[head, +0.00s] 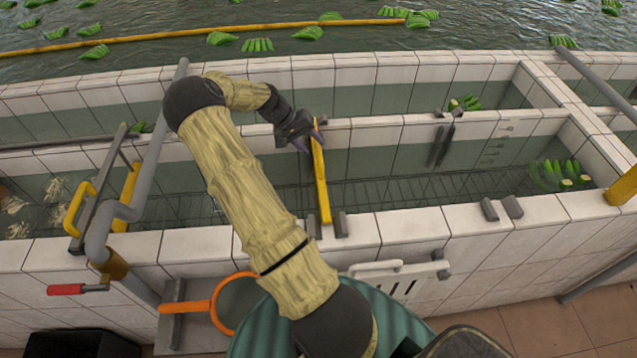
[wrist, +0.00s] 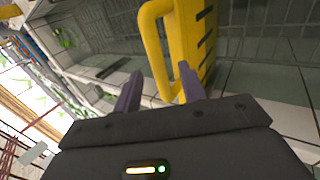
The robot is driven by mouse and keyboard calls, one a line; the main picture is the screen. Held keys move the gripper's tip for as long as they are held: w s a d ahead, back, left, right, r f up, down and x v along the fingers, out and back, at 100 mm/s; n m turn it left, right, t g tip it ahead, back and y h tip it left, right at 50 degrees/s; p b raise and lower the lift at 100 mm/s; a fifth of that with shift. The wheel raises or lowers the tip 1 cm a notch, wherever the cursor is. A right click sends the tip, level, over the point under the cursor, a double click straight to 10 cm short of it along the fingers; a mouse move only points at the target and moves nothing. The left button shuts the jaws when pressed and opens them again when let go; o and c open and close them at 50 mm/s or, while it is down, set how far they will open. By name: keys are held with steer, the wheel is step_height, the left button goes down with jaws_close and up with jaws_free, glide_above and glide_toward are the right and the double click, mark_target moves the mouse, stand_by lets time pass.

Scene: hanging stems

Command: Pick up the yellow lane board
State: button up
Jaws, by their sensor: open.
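The yellow lane board (head: 320,178) stands across the water channel, between the tiled middle wall and the tiled front wall. Dark brackets flank its near end. In the wrist view the board (wrist: 196,45) shows dark slots and a yellow loop handle (wrist: 149,50) on its side. My gripper (head: 310,139) is at the board's far upper end in the head view. In the wrist view my gripper (wrist: 158,82) has its two purple fingers apart, with the lower part of the handle showing between them. Whether a finger touches the handle I cannot tell.
Tiled walls (head: 420,228) border the channels. A grey pipe (head: 150,150) rises at left, beside a yellow-handled frame (head: 79,208). An orange ring tool (head: 216,305) and a white slotted board (head: 398,275) are at the front wall. Green banana bunches (head: 560,175) float at right.

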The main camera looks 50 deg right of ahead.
mark_target(317, 148)
steer(key=p+x, duration=0.2)
steer(key=x, duration=0.1)
steer(key=shift+s+d, duration=0.15)
steer(key=shift+d, duration=0.1)
steer(key=shift+s+d+f, duration=0.15)
steer(key=shift+d+f, duration=0.05)
steer(key=shift+f, duration=0.4)
steer(key=shift+c, duration=0.2)
steer(key=shift+r, duration=0.1)
jaws_close()
